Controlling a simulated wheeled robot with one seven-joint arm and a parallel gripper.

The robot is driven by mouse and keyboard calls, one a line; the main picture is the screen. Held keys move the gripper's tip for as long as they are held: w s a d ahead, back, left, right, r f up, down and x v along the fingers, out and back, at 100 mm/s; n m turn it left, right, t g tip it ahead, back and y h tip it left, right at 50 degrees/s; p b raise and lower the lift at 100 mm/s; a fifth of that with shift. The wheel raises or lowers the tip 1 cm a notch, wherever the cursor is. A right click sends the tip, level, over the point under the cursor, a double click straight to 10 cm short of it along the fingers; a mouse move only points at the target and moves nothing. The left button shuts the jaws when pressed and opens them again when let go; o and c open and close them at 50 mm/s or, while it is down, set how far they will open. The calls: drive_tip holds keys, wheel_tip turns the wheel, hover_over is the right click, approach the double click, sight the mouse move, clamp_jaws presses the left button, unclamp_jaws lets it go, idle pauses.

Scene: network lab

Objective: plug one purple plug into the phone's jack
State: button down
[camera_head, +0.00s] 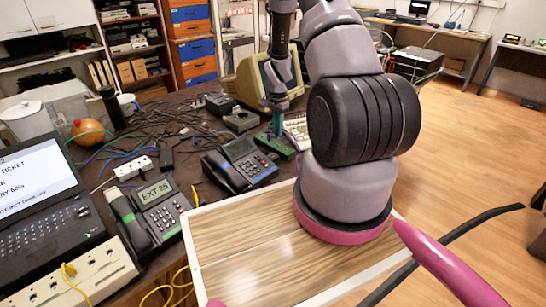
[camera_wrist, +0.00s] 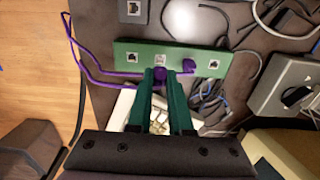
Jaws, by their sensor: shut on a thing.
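My gripper (camera_wrist: 160,78) is shut on a purple plug (camera_wrist: 160,71) at the near edge of a green jack strip (camera_wrist: 145,48). The fingers hide much of this plug, so I cannot tell whether it sits in a jack. A second purple plug (camera_wrist: 188,65) is at the strip, just right of the fingers. A purple cable (camera_wrist: 88,46) loops at the left. In the head view my gripper (camera_head: 277,125) is over the green strip (camera_head: 277,146). One dark desk phone (camera_head: 240,163) stands near the strip. Another phone (camera_head: 160,205), displaying "EXT 25", is nearer.
A small dark box with a jack (camera_wrist: 132,9) lies beyond the strip. Tangled cables (camera_head: 165,122) cover the desk's back. A beige monitor (camera_head: 252,78) and keyboard (camera_head: 298,128) stand close to my gripper. A laptop (camera_head: 45,215) and power strip (camera_head: 85,278) are at the left.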

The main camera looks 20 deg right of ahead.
drive_tip(key=shift+s+a+r+m, duration=0.15)
drive_tip(key=shift+s+a+m, duration=0.1)
drive_tip(key=shift+m, duration=0.45)
drive_tip(key=s+a+m, duration=0.1)
drive_tip(key=m, duration=0.3)
drive_tip(key=s+a+r+m, duration=0.1)
drive_tip(key=s+m, duration=0.1)
drive_tip(key=m, duration=0.2)
drive_tip(key=s+a+r+m, duration=0.1)
drive_tip(key=a+m, duration=0.1)
drive_tip(key=m, duration=0.2)
drive_tip(key=shift+s+r+m, duration=0.1)
drive_tip(key=shift+s+m, duration=0.25)
drive_tip(key=shift+m, duration=0.05)
drive_tip(key=s+m, duration=0.1)
drive_tip(key=m, duration=0.2)
hover_over(272, 158)
drive_tip(key=w, duration=0.1)
drive_tip(key=shift+m, duration=0.4)
drive_tip(key=shift+w+d+f, duration=0.1)
drive_tip(key=shift+d+f, duration=0.1)
drive_tip(key=shift+f, duration=0.9)
drive_tip(key=shift+d+f, duration=0.15)
drive_tip(key=shift+f, duration=0.9)
drive_tip(key=shift+f, duration=0.85)
drive_tip(key=c, duration=0.8)
unclamp_jaws()
drive_tip(key=shift+o, duration=0.2)
drive_tip(key=shift+r, duration=0.1)
